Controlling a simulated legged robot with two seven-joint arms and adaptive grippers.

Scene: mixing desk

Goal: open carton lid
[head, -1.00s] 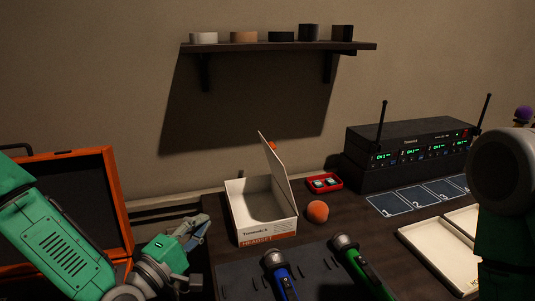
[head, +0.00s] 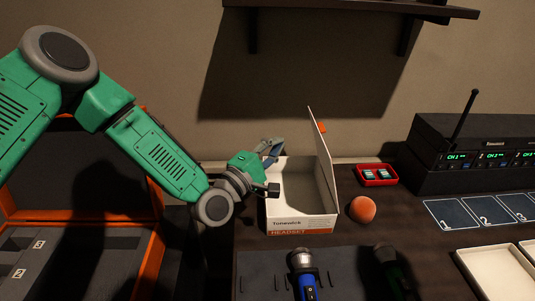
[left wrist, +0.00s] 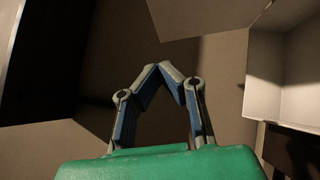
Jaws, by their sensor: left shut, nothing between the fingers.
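The white headset carton (head: 300,225) stands on the desk with orange lettering on its front. Its lid (head: 322,160) stands up along the right side, and the inside is open to view. My left gripper (head: 274,150) is at the carton's back left corner, above the rim, with fingertips together and nothing in them. I cannot tell whether it touches the carton. The left wrist view shows the fingers (left wrist: 160,68) meeting at the tips, with a pale box-like wall (left wrist: 285,85) at the right. My right gripper is not in view.
An orange ball (head: 362,209) and a red tray (head: 377,175) lie right of the carton. A blue microphone (head: 304,275) and a shadowed one (head: 392,272) lie in front. A receiver (head: 480,150) stands at right, an orange-edged case (head: 150,265) at left, a shelf (head: 350,8) above.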

